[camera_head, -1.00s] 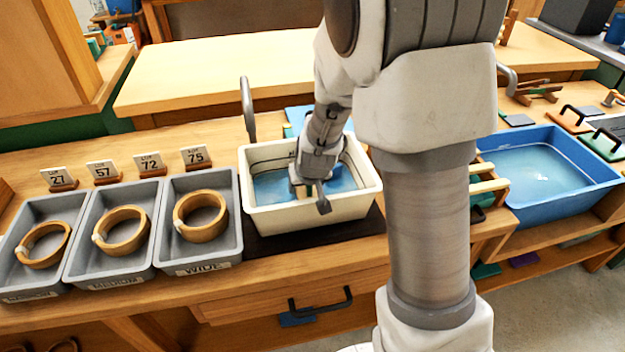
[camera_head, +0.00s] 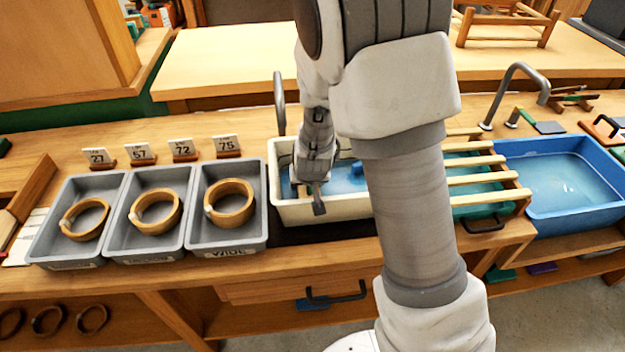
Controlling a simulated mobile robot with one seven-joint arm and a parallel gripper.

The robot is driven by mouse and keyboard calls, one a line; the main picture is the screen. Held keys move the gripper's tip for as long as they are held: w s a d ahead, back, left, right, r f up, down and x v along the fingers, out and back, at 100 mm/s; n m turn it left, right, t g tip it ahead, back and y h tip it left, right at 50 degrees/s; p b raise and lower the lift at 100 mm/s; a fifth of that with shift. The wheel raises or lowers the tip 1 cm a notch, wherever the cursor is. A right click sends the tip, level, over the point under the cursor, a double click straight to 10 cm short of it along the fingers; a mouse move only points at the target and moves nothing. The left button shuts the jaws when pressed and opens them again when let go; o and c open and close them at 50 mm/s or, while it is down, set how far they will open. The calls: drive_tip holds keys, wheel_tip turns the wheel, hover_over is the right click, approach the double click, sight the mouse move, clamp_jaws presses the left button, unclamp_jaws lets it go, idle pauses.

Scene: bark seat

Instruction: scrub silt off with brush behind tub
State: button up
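The cream tub (camera_head: 345,208) holds blue water (camera_head: 343,180) and stands on the bench, its right part hidden behind my arm. My gripper (camera_head: 308,188) points down into the left part of the tub. Its fingertips are small and partly hidden, so I cannot tell whether it is open or holds something. A small blue piece (camera_head: 356,168) shows in the tub close to my arm; I cannot tell what it is. I cannot make out a brush behind the tub; my arm covers part of that area.
Three grey trays (camera_head: 98,248) left of the tub each hold a bark ring (camera_head: 231,201), with number cards (camera_head: 182,150) behind. A grey tap (camera_head: 279,105) rises behind the tub. Right are a slatted rack (camera_head: 480,180) and a blue basin (camera_head: 570,215) of water.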

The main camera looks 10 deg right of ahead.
sight(295, 196)
drive_tip(key=shift+s+a+p, duration=0.15)
drive_tip(key=shift+a+p, duration=0.7)
drive_tip(key=shift+a, duration=0.7)
